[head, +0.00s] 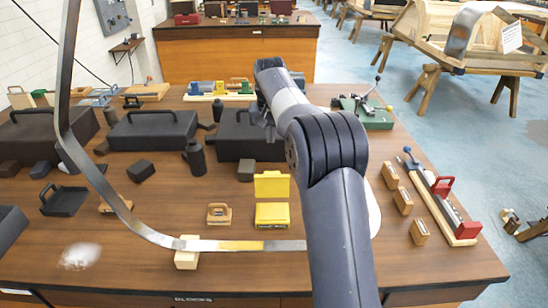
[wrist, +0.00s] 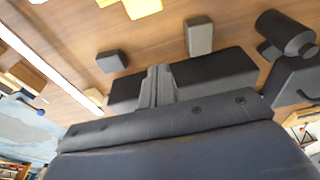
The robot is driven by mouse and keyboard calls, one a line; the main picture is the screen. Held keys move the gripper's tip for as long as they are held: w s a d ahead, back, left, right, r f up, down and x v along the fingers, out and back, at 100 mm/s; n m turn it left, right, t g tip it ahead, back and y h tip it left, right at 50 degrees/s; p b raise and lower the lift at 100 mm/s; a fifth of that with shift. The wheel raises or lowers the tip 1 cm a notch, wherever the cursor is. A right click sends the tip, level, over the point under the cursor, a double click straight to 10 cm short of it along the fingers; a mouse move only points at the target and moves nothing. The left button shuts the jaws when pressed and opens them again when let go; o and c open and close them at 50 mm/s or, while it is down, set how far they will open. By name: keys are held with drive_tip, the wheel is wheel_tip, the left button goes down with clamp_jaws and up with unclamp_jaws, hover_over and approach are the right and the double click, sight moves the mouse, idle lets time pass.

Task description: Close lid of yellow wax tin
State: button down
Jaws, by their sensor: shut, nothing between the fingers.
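The yellow wax tin (head: 272,216) sits on the workbench near its front, left of my arm. Its yellow lid (head: 272,185) is open, standing raised at the tin's far side. In the wrist view, yellow pieces that look like the tin (wrist: 143,8) are cut off by the top edge. My gripper (wrist: 158,72) is shut and empty, its fingers together in the middle of the wrist view. It is apart from the tin. In the head view it is mostly hidden by my arm, beyond the tin.
A bent metal strip (head: 120,205) arcs across the left front, its end passing close in front of the tin. A small wooden block (head: 219,213) is left of the tin. Dark boxes (head: 152,130) stand behind. A red-ended wooden tool (head: 440,200) and wooden blocks (head: 403,201) lie right.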

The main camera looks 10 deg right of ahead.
sight(272, 183)
wheel_tip(272, 183, down, 9)
drive_tip(key=s+p, duration=0.2)
drive_tip(key=shift+a, duration=0.25)
idle(0.3)
drive_tip(key=shift+f+b, duration=0.15)
drive_tip(key=shift+b, duration=0.25)
drive_tip(key=shift+s+t+b, duration=0.2)
drive_tip(key=shift+t+b, duration=0.1)
drive_tip(key=shift+b, duration=0.15)
